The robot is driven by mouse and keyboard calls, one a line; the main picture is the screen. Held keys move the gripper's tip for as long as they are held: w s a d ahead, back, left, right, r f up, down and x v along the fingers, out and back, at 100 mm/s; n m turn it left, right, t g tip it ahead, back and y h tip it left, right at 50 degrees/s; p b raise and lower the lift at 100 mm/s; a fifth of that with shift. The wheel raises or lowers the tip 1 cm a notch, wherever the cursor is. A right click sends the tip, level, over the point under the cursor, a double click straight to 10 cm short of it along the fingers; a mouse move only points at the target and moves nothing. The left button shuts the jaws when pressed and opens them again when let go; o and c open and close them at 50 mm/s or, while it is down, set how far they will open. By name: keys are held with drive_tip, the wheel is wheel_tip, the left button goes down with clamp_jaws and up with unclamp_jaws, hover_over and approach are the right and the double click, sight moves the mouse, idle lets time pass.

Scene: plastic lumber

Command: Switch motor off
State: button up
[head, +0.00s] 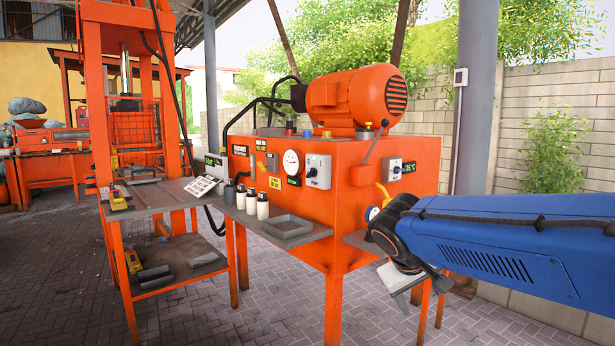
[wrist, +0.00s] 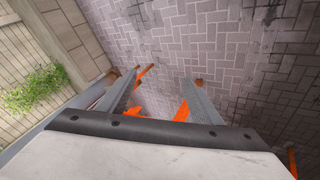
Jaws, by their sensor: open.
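The orange motor (head: 357,98) lies on top of an orange cabinet (head: 270,180). A grey switch box (head: 318,171) with a small knob is on the cabinet's front face, right of a round white gauge (head: 291,162). The setting of its knob is too small to tell. My gripper (head: 404,298) hangs low at the right, beside the cabinet's right side and apart from the switch box. In the wrist view my gripper (wrist: 160,78) is open and empty, its two grey fingers apart over the paving. The motor and switch box are not in the wrist view.
A second small box (head: 391,169) is on the cabinet's right side, near a "35°C" display (head: 409,167). A grey tray (head: 287,227) and white canisters (head: 263,206) stand on the front shelf. A press frame (head: 125,100) is left. Paving in front is clear.

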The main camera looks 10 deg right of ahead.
drive_tip(key=w+r+t+h, duration=0.1)
drive_tip(key=w+r+h, duration=0.4)
drive_tip(key=w, duration=1.1)
drive_tip(key=n+t+h, duration=0.3)
drive_tip(key=t, duration=0.7)
approach(309, 174)
drive_tip(key=x, duration=0.9)
drive_tip(key=shift+w+r, duration=0.1)
drive_tip(key=shift+w, duration=0.1)
drive_tip(key=c, duration=1.1)
